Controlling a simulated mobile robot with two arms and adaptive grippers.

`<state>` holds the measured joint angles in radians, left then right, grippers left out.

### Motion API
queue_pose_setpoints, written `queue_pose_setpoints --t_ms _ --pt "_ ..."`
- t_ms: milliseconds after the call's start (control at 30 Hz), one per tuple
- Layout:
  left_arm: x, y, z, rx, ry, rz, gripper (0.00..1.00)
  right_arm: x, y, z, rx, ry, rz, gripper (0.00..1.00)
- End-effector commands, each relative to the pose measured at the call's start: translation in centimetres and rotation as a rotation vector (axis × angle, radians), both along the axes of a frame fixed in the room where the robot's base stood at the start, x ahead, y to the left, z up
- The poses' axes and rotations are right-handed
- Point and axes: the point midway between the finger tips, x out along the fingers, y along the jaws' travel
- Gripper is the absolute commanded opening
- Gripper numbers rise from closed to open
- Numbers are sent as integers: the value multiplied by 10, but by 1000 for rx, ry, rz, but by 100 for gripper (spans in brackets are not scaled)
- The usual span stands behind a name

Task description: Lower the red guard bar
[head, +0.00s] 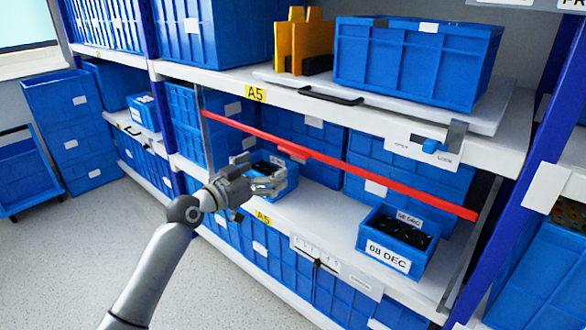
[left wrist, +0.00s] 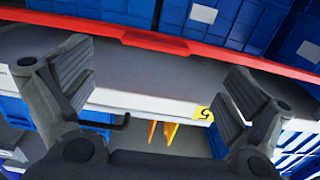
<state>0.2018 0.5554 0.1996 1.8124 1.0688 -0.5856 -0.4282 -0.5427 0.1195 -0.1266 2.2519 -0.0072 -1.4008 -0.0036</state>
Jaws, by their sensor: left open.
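The red guard bar (head: 350,170) runs across the front of the shelf bay, sloping down to the right in the head view. It has a thicker grip part (head: 294,150) near its left-middle. The bar crosses the top of the left wrist view (left wrist: 220,52), where the grip part (left wrist: 155,41) also shows. My left gripper (head: 268,182) is open and empty, below and left of the grip part in the head view. In the left wrist view its fingers (left wrist: 157,85) are spread apart, with the bar beyond them and not between them. My right gripper is not in view.
A blue rotary switch (head: 433,146) sits on a white plate under the upper shelf at right. A black handle (head: 330,96) is on the upper shelf edge.

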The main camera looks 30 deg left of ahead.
Motion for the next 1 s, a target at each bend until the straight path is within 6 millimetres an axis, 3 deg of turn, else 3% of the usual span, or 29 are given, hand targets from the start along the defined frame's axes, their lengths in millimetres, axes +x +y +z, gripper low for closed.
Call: queue_pose_setpoints --t_ms 233,700,1000 --pt "13 -5 9 2 -19 -9 100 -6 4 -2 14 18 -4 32" --pt "88 -23 7 0 -17 -8 100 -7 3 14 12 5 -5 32" --pt "103 -27 7 3 -15 -8 100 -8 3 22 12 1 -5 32"
